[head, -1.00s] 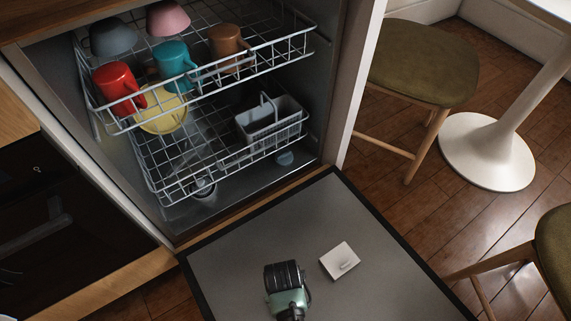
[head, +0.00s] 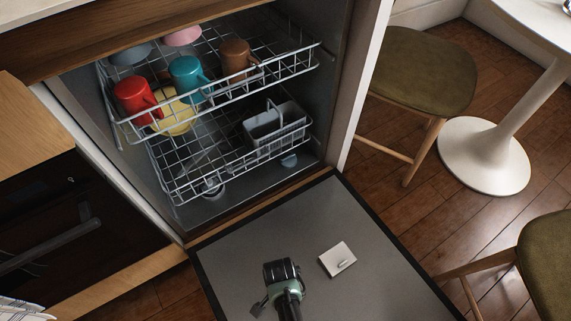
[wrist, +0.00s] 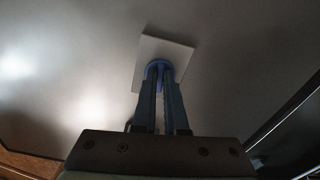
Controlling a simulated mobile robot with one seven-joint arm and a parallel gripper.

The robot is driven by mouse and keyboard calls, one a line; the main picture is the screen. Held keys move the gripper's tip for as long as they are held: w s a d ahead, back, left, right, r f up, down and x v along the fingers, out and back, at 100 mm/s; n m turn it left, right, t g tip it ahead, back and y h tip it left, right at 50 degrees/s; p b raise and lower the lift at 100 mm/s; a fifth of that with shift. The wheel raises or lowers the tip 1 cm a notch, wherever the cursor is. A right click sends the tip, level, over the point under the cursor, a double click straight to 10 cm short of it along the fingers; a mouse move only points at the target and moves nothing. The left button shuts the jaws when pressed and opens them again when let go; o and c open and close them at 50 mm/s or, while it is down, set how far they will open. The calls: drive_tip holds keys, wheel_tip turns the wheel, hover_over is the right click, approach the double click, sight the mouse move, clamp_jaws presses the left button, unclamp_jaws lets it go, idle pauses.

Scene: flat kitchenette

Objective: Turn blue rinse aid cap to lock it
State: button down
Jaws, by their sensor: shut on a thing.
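The blue rinse aid cap (wrist: 159,65) shows in the wrist view as a round blue piece on a pale square plate (wrist: 178,53). My gripper (wrist: 160,76) is shut on the cap, with its two fingers close together at the cap's near side. The fingers hide much of the cap, and any lock marks are too small or dark to read. In the head view my gripper (head: 281,270) is low over the open dishwasher door (head: 235,254), and the cap is hidden there.
Behind are the upper rack (head: 215,97) with cups and the lower rack (head: 200,190). A stool (head: 415,75) and table base (head: 484,155) stand on the right.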

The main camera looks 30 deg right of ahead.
drive_tip(key=shift+w+m, duration=0.1)
drive_tip(key=shift+m, duration=0.9)
drive_tip(key=c, duration=1)
unclamp_jaws()
drive_tip(key=shift+o, duration=0.2)
drive_tip(key=shift+r+p, duration=0.1)
drive_tip(key=shift+p, duration=0.2)
wheel_tip(320, 180, up, 13)
drive_tip(key=p, duration=0.7)
drive_tip(key=shift+w+a+p, duration=0.2)
drive_tip(key=shift+p, duration=0.15)
drive_tip(key=shift+s, duration=0.1)
